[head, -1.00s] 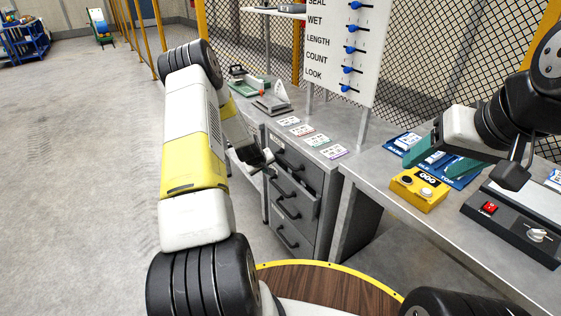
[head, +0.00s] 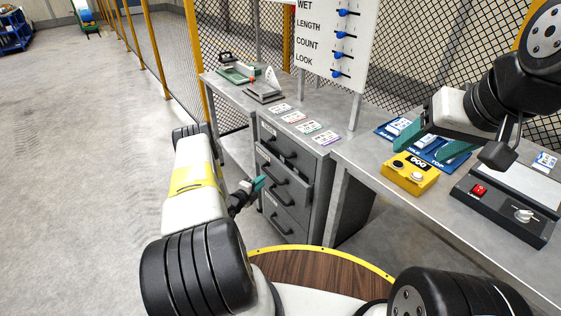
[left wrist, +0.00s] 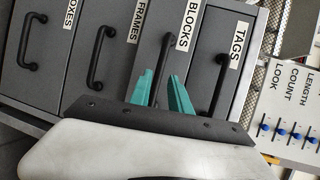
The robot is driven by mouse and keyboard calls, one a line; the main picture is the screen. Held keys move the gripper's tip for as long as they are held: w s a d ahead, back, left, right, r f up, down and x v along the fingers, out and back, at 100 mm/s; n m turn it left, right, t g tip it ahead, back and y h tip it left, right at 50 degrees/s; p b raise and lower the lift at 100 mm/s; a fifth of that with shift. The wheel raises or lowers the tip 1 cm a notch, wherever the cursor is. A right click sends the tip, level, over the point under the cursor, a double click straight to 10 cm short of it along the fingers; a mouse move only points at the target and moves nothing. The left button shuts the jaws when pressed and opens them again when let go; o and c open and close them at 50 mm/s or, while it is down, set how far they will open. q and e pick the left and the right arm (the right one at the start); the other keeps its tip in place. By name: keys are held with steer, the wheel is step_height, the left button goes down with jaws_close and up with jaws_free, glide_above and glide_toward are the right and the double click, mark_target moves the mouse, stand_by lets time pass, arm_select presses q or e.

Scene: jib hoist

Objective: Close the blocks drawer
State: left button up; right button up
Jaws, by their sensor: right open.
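The blocks drawer (left wrist: 182,62) is the second from the top in a grey cabinet. It stands a little out from the cabinet front in the head view (head: 291,184). Its black bar handle (left wrist: 163,62) runs across its front. My left gripper (head: 262,183) is in front of this drawer, its teal fingers apart. In the left wrist view the fingers (left wrist: 162,90) point at the handle, which lies between their lines; I cannot tell whether they touch it. My right gripper (head: 432,150) is open and empty above the right-hand bench.
The tags drawer (left wrist: 224,70) is above; the frames drawer (left wrist: 105,65) and boxes drawer (left wrist: 38,45) are below. A yellow button box (head: 409,174) and blue mat (head: 447,152) lie under my right gripper. Open floor (head: 80,150) is at left.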

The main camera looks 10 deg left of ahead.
mark_target(270, 174)
arm_select(q)
steer(key=shift+w+d+f+m, duration=0.15)
steer(key=shift+w+d+m, duration=0.1)
steer(key=shift+d+m, duration=0.15)
steer(key=x, duration=0.6)
steer(key=shift+w+d, duration=0.15)
steer(key=shift+w, duration=0.25)
jaws_close()
stand_by(0.8)
